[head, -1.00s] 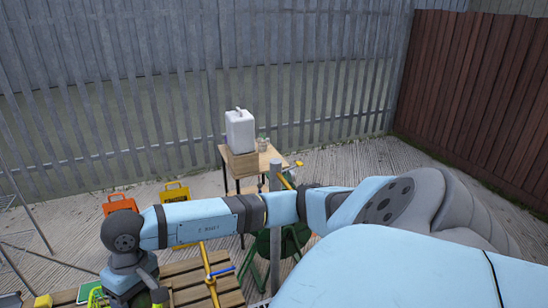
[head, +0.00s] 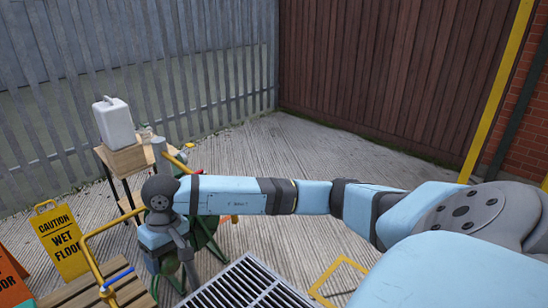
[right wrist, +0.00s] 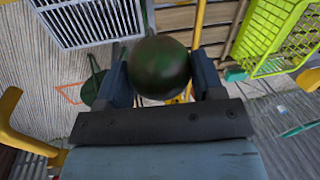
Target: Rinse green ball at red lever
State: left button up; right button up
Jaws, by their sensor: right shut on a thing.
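A dark green ball with brownish smudges (right wrist: 160,68) sits between the two fingers of my right gripper (right wrist: 162,82) in the right wrist view. The fingers are shut on it from both sides. In the head view, my right gripper (head: 168,264) hangs down at the end of my outstretched arm, right of a yellow pipe with a blue lever. The ball is hard to make out there. A small red-orange piece (head: 229,218) shows just below my forearm; I cannot tell whether it is the red lever. My left gripper is out of view.
A yellow pipe (head: 96,268) with a blue lever (head: 118,275) rises by wooden slats. A floor grate (head: 250,284) lies to the right. A wet-floor sign (head: 62,240) stands left. A white canister (head: 114,122) stands on a table. A lime crate (right wrist: 278,35) shows in the wrist view.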

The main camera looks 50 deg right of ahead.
jog(key=d+f+m+t+b, duration=0.1)
jog(key=d+f+m+b, duration=0.15)
jog(key=f+b, duration=0.4)
jog(key=d+f+m+b, duration=0.2)
jog(key=f+m+b, duration=0.15)
jog(key=f, duration=0.55)
jog(key=s+d+f+m+t+h+b, duration=0.1)
jog(key=s+d+f+m+b, duration=0.1)
jog(key=s+d+f+m, duration=0.45)
jog(key=s+d+f+m+h+b, duration=0.15)
jog(key=s+d+m, duration=0.3)
jog(key=m, duration=0.45)
pick_arm(q)
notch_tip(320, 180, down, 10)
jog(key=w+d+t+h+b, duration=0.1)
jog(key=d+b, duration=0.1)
jog(key=b, duration=0.2)
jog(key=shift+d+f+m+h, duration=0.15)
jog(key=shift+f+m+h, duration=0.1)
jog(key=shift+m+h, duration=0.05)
pick_arm(e)
jog(key=w+d+f, duration=0.2)
jog(key=w+d, duration=0.6)
jog(key=w, duration=0.2)
jog(key=shift+w, duration=0.35)
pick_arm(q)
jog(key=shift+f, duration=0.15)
pick_arm(e)
jog(key=shift+d, duration=0.1)
